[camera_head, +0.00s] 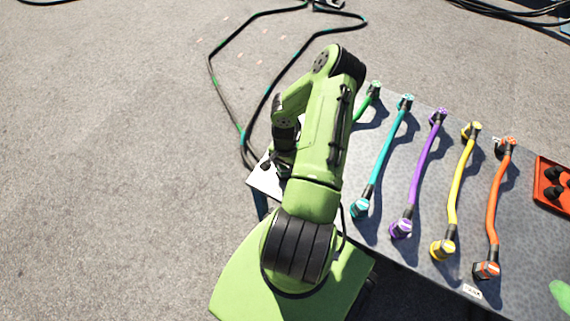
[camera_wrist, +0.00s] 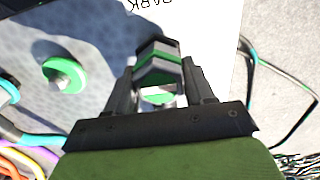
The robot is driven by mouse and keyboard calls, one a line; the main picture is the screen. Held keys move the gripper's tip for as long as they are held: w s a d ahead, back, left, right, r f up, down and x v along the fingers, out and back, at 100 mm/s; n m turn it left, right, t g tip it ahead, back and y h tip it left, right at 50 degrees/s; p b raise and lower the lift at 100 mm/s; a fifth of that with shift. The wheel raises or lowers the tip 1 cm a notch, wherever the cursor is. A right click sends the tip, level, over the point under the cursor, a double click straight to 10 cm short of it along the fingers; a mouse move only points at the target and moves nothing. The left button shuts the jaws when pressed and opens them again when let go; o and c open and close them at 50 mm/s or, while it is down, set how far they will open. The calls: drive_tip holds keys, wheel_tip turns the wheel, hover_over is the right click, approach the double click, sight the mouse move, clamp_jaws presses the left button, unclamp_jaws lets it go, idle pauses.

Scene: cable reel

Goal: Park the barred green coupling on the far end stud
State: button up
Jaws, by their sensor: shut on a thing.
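My gripper (camera_wrist: 157,97) is shut on the green coupling (camera_wrist: 159,70), a dark and silver body with green bands, in the middle of the wrist view. It is above the edge between the grey tabletop and a white sheet marked PARK (camera_wrist: 200,35). Whether the coupling touches anything under it, I cannot tell. In the head view my gripper (camera_head: 276,167) is at the table's left corner, partly hidden by my arm. A green-ringed round fitting (camera_wrist: 64,75) stands on the tabletop, apart from the gripper. I cannot make out an end stud.
Teal (camera_head: 388,155), purple (camera_head: 424,172), yellow (camera_head: 460,182) and orange (camera_head: 496,200) hoses lie side by side across the grey table (camera_head: 350,240). A green hose end (camera_head: 375,88) shows beyond my arm. An orange tray (camera_head: 552,190) is at right. A dark cable loops on the floor.

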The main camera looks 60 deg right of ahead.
drive_tip(key=o, duration=1.2)
drive_tip(key=shift+o, duration=0.2)
